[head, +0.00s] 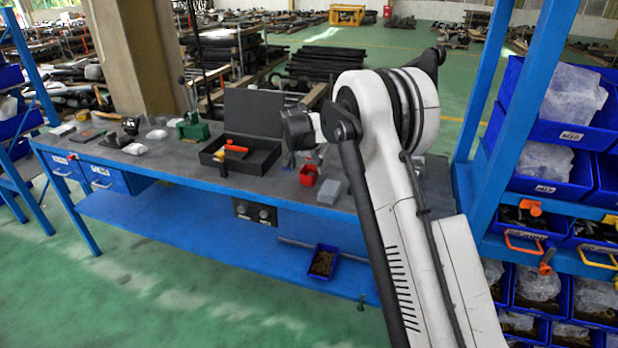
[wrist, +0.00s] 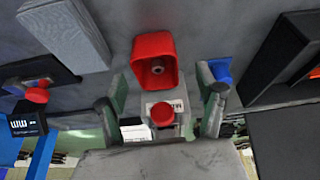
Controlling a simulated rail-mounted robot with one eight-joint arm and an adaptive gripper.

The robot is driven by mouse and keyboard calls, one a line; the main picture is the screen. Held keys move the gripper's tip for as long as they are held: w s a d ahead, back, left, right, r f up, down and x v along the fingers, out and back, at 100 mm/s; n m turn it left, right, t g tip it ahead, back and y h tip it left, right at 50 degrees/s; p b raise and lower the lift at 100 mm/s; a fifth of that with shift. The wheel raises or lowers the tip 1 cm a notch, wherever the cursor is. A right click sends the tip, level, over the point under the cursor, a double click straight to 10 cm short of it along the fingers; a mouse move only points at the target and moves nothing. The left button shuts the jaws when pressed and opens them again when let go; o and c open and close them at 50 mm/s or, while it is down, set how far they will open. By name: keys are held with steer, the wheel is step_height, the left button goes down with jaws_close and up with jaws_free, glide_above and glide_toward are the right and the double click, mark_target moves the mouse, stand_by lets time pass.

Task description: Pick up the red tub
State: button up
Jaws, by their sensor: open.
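The red tub (head: 308,175) stands on the workbench near its front edge, just right of the open black case. In the wrist view the tub (wrist: 153,50) is seen from above, and its inside looks empty apart from a small round detail on the bottom. My gripper (wrist: 160,103) is open, its two fingers spread to either side below the tub in the picture. The tub appears beyond the fingertips, not held. In the head view the fingers are hard to make out near my arm's end.
A grey box (head: 329,192) lies close to the tub's right; it also shows in the wrist view (wrist: 65,30). The open black case (head: 262,158) is on the left. A small blue object (wrist: 220,70) sits by one finger. A green vise (head: 193,128) stands farther left.

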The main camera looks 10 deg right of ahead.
mark_target(309, 173)
steer(key=x, duration=0.4)
steer(key=shift+s+d, duration=0.15)
steer(key=shift+d, duration=0.05)
steer(key=c, duration=1.3)
